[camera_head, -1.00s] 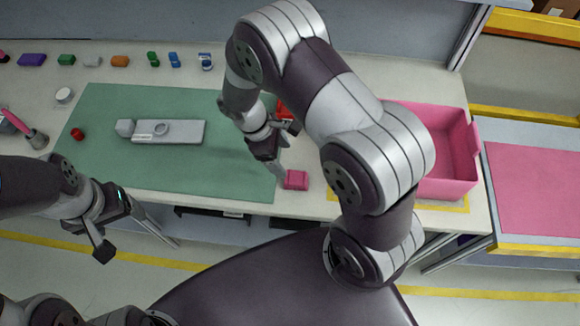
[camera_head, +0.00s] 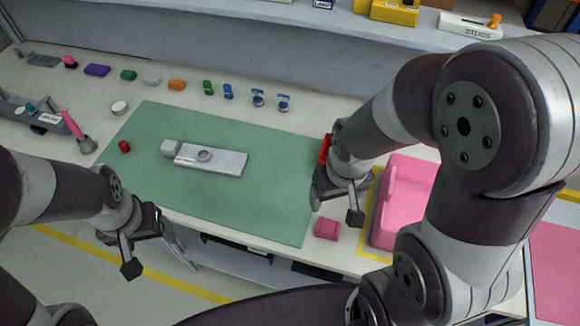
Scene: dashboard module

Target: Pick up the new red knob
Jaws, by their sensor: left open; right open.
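A small red knob (camera_head: 124,146) sits near the left edge of the green mat (camera_head: 255,195). A grey dashboard module (camera_head: 220,162) with a round ring on top lies on the mat, right of the knob. My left gripper (camera_head: 144,243) is open and empty in front of the table's front edge, nearer to me than the knob. My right gripper (camera_head: 336,206) is open over the mat's right side, far from the knob. Another red thing (camera_head: 325,148) shows partly behind my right gripper; the arm hides the rest.
A pink bin (camera_head: 398,195) stands at the right, partly behind my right arm. A pink block (camera_head: 327,229) lies near the front edge. Several small coloured parts, including a purple one (camera_head: 97,70), line the back. A pink-handled tool (camera_head: 76,132) stands left of the knob.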

